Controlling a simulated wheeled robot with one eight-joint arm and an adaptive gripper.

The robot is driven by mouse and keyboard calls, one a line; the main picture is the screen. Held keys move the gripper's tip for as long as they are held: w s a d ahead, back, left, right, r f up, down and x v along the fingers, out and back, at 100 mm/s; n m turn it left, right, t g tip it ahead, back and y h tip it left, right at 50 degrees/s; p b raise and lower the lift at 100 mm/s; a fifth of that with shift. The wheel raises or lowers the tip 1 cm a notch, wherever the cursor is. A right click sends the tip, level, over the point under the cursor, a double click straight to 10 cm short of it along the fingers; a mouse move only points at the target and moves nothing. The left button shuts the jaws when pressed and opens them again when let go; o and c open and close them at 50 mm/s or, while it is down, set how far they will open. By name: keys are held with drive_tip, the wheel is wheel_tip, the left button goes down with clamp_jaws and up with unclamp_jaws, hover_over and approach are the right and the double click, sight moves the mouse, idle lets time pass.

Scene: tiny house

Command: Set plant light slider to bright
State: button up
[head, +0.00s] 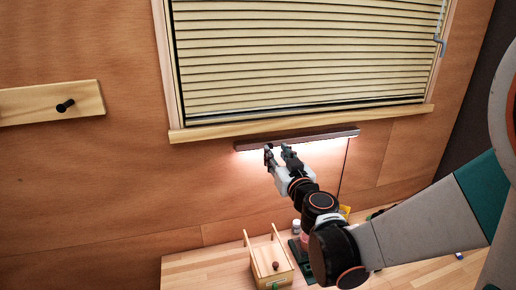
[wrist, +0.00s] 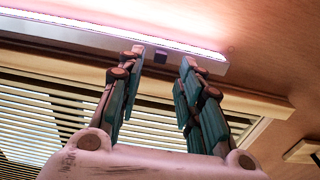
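The plant light (head: 325,134) is a dark, slim bar mounted under the window sill, and its underside glows pinkish white. In the wrist view the plant light (wrist: 60,32) crosses the top with its lit strip along one edge. A small dark slider knob (wrist: 161,57) sits on the bar's face. My gripper (head: 279,150) is at the left part of the bar in the head view. In the wrist view my gripper (wrist: 164,60) is open, with one fingertip on each side of the knob and a gap to both. Whether the fingertips touch the bar cannot be told.
The window with blinds (head: 300,60) and its wooden sill (head: 210,131) are just above the light. A cord (head: 345,170) hangs from the bar's right end. A wooden box (head: 270,265) and small items stand on the counter below. A peg rail (head: 30,104) is at left.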

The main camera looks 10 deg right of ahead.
sight(271, 147)
drive_tip(key=shift+w+a, duration=0.1)
drive_tip(key=shift+w, duration=1.8)
drive_tip(key=shift+c, duration=0.5)
clamp_jaws()
